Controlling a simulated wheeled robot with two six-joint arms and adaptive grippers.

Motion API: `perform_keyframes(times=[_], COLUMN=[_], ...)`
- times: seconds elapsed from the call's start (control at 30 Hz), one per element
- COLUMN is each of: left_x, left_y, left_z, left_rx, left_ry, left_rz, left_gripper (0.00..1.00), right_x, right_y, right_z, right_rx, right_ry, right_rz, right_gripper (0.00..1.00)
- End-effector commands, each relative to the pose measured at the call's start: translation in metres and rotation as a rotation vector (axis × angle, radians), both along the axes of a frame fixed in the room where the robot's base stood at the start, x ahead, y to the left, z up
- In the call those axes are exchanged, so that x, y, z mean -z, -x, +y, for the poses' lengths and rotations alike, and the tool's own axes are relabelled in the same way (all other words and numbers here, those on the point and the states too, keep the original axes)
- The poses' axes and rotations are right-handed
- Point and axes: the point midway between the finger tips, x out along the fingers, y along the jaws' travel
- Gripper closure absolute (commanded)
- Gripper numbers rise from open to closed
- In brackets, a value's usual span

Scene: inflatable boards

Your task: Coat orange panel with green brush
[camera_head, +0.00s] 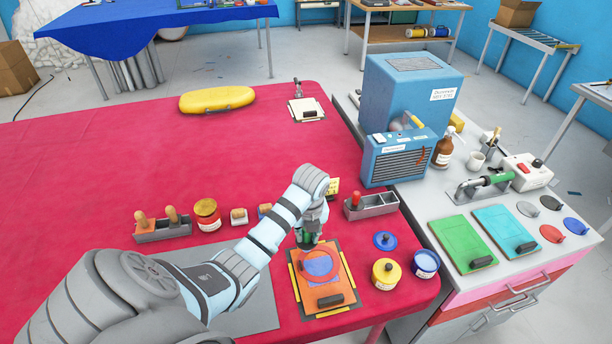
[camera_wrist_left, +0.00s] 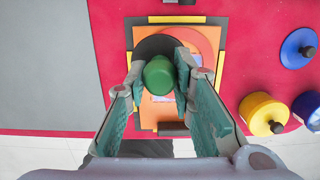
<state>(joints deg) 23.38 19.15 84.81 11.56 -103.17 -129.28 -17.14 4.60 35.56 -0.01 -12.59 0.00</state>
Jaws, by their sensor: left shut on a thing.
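My left gripper (camera_head: 307,243) is shut on the green brush (camera_wrist_left: 159,76), seen from above as a round green handle between the fingers. A dark round shape shows below the handle in the left wrist view; I cannot tell brush head from shadow. The orange panel (camera_head: 344,284) lies on a dark board with yellow edge strips, under the gripper. It carries a red ring, a blue patch and a black block. The panel also shows in the left wrist view (camera_wrist_left: 144,112). Whether the brush touches it is hidden. My right gripper is not in view.
A grey tray with a red-handled tool (camera_head: 371,206) is behind. A wooden-handled brush rack (camera_head: 162,225) stands left. The red table's far left is clear.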

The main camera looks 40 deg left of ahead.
Motion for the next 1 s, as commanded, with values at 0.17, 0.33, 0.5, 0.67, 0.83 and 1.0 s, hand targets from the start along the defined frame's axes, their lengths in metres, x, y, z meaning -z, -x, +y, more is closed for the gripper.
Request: perform_keyframes(times=[0.17,0.33,0.5,0.67,0.83,1.0], left_x=[-0.016,-0.031,-0.040,-0.041,-0.041,-0.041], left_y=[-0.002,-0.003,-0.002,-0.002,-0.002,-0.002], left_z=[-0.001,-0.002,-0.002,-0.003,-0.003,-0.003], left_rx=[0.003,0.005,0.006,0.006,0.006,0.006], left_ry=[-0.001,-0.002,-0.002,-0.001,-0.001,-0.001], left_rz=[-0.002,-0.003,-0.001,-0.001,-0.001,-0.001], left_gripper=[1.00,1.00,1.00,1.00,1.00,1.00], right_x=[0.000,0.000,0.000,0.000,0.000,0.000], right_y=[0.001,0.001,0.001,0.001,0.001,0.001], right_z=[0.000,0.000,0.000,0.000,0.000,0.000], right_rx=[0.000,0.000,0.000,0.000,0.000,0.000], right_ry=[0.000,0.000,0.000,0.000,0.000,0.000], right_rz=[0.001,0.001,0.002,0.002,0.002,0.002], right_gripper=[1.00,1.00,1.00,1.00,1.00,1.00])
